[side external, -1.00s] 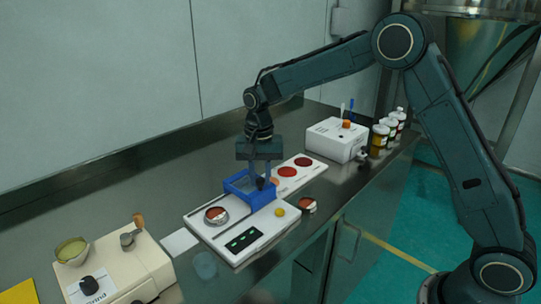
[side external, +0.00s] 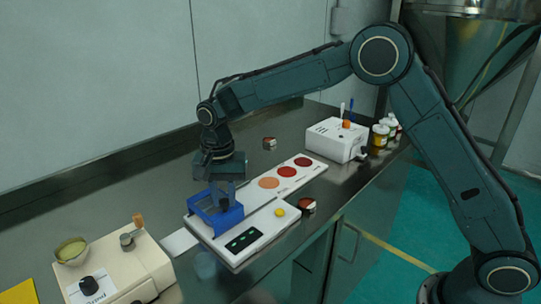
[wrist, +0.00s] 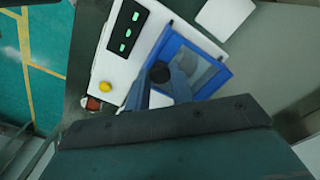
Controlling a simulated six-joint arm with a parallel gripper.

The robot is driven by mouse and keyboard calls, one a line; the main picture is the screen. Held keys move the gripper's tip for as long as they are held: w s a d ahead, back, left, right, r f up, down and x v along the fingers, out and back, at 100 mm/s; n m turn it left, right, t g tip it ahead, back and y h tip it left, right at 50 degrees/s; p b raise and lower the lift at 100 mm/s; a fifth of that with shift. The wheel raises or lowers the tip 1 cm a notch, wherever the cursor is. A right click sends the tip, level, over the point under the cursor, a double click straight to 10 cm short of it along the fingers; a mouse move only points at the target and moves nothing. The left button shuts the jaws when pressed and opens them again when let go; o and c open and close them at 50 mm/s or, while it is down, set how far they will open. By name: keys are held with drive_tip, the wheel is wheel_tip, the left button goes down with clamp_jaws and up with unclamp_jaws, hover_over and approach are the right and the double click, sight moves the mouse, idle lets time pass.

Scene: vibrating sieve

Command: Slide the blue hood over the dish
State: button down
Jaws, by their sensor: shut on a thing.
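The blue hood (side external: 215,212) is a blue frame with a see-through panel, on the left end of the white machine base (side external: 240,252). My gripper (side external: 225,195) is over the hood and shut on its dark knob, which shows between the fingers in the wrist view (wrist: 160,73). In the wrist view the hood's blue rim (wrist: 222,72) surrounds the panel, and a grey rounded shape (wrist: 188,60) shows dimly through it. The dish is hidden in the side view, at the spot the hood now covers. I cannot tell whether the grey shape is the dish.
The base carries a green-lit display (side external: 243,240), a yellow button (side external: 279,211) and coloured discs (side external: 268,182). Small red-and-white pots stand at its front (side external: 308,205) and behind it (side external: 269,143). A cream device (side external: 120,265) is at left; a white box (side external: 335,140) and jars are at right.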

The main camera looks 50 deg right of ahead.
drive_tip(key=shift+a+r, duration=0.1)
drive_tip(key=shift+a, duration=0.2)
drive_tip(key=c, duration=1.2)
unclamp_jaws()
drive_tip(key=shift+d, duration=0.1)
wheel_tip(320, 180, up, 14)
